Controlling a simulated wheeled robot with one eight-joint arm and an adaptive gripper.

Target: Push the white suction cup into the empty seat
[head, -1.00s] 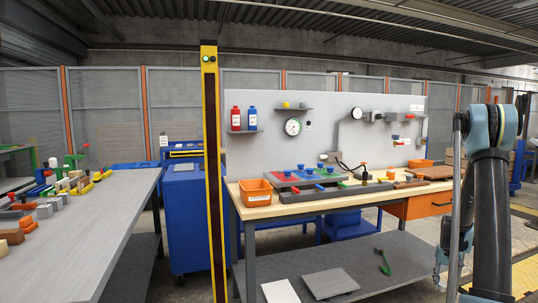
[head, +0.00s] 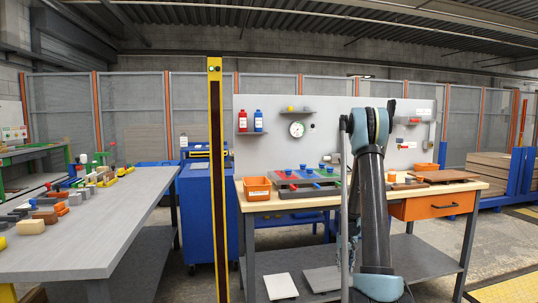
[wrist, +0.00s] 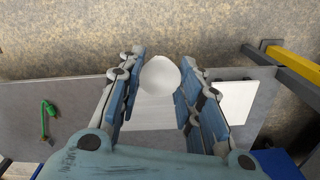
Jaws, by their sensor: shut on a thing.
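The white suction cup (wrist: 160,76) shows as a pale rounded shape between the fingers of my gripper (wrist: 160,62) in the wrist view. My gripper is shut on it. Behind it lie the floor and a low grey shelf. In the head view my dark arm stands in front of the workbench, and I cannot make out the cup there. A board with blue and red cups (head: 302,178) sits on the workbench. The empty seat cannot be told apart at this size, and my arm hides part of the benchtop.
An orange bin (head: 257,188) stands at the left of the wooden workbench (head: 285,204). A yellow post (head: 215,180) stands left of it. A long grey table (head: 105,215) with several blocks is at left. The lower shelf holds a white sheet (head: 280,286) and a green tool (wrist: 48,118).

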